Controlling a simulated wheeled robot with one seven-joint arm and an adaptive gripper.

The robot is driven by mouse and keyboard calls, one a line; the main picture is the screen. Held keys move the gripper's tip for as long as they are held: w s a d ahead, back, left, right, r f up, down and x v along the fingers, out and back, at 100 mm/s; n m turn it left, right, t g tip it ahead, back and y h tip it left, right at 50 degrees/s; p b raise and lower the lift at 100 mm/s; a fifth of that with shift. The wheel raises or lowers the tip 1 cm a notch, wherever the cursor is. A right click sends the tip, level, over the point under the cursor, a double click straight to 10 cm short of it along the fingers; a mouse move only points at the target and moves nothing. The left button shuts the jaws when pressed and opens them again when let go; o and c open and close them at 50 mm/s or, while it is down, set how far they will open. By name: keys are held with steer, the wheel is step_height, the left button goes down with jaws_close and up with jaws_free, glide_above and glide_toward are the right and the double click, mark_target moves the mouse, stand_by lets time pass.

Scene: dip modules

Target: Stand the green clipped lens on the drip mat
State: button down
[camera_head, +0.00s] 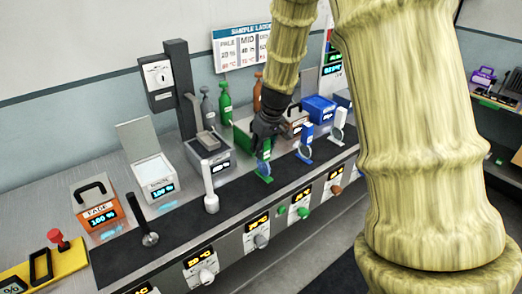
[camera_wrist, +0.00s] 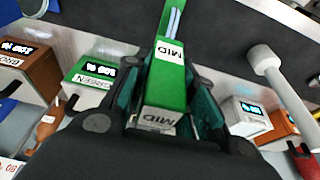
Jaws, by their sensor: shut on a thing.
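The green clipped lens (camera_head: 264,168) is upright below my gripper (camera_head: 265,133) in the head view. In the wrist view its green block (camera_wrist: 166,82), labelled MID, sits between my two fingers, with the pale lens edge (camera_wrist: 174,20) beyond it. My gripper (camera_wrist: 165,112) is shut on the green block. The lens's lower end is over the long dark strip (camera_head: 190,226) along the bench, which may be the drip mat. I cannot tell whether it touches the strip.
A blue clipped lens (camera_head: 306,143) and a white one (camera_head: 339,125) stand just right of my gripper. A white-headed rod (camera_head: 210,190) and a dark rod (camera_head: 148,232) stand to the left on the strip. Boxes line the back, including an orange one (camera_head: 100,205).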

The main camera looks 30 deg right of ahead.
steer(key=shift+d+p+x, duration=0.2)
steer(key=shift+p+x, duration=0.15)
steer(key=shift+x, duration=0.6)
steer(key=shift+d+p+x, duration=0.2)
steer(key=shift+p+x, duration=0.15)
steer(key=shift+x, duration=0.65)
steer(key=shift+w, duration=0.2)
steer(key=shift+f, duration=0.1)
steer(key=c, duration=1.2)
jaws_free()
steer(key=b+v, duration=0.1)
steer(key=v, duration=1.1)
steer(key=shift+b, duration=0.4)
